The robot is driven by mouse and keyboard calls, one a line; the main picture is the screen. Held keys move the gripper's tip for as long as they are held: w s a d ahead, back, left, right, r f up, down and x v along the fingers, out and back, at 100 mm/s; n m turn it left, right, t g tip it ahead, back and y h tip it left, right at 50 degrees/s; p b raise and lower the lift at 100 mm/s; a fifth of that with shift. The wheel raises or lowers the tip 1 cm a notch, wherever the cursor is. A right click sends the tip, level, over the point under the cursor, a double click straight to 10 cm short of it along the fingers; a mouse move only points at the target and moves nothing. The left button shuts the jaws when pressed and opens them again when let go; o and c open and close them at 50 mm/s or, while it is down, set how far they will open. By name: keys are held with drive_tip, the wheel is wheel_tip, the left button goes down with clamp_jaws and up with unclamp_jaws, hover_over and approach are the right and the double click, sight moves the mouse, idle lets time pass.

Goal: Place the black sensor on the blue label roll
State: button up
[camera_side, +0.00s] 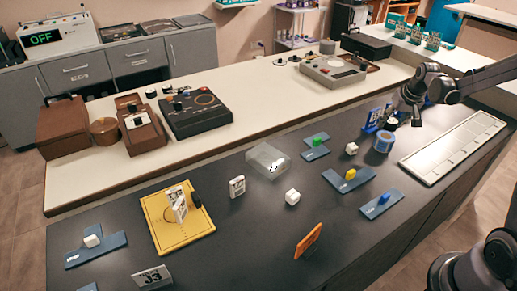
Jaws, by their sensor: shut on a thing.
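My gripper (415,108) is at the right, above the dark counter, pointing down. It is shut on a small dark thing at its tips, which looks like the black sensor (416,121); the dark fingers and the thing are hard to tell apart. The blue label roll (384,142) stands upright on the counter, below and to the left of my gripper. The held thing is apart from the roll in the picture.
A white slotted tray (453,147) lies right of the roll. A blue upright card (374,119) and small dark and white items stand just behind it. Blue plates with a yellow block (350,174) and a blue block (384,198) lie in front. A clear box (268,160) stands further left.

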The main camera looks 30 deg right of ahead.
sight(390, 128)
drive_tip(key=shift+f, duration=1.6)
drive_tip(key=shift+f, duration=0.15)
drive_tip(key=o, duration=1.2)
drive_tip(key=v, duration=1.2)
drive_tip(key=s+a+n+t+y, duration=0.1)
drive_tip(key=s+a+n, duration=0.2)
drive_tip(key=a, duration=1.1)
drive_tip(key=s+a+r+n+t+y, duration=0.1)
drive_tip(key=s+a, duration=0.6)
drive_tip(key=a, duration=0.7)
drive_tip(key=n+t, duration=0.1)
drive_tip(key=n, duration=0.1)
drive_tip(key=shift+r+n+y, duration=0.25)
drive_tip(key=shift+n+y, duration=0.05)
drive_tip(key=shift+n, duration=0.1)
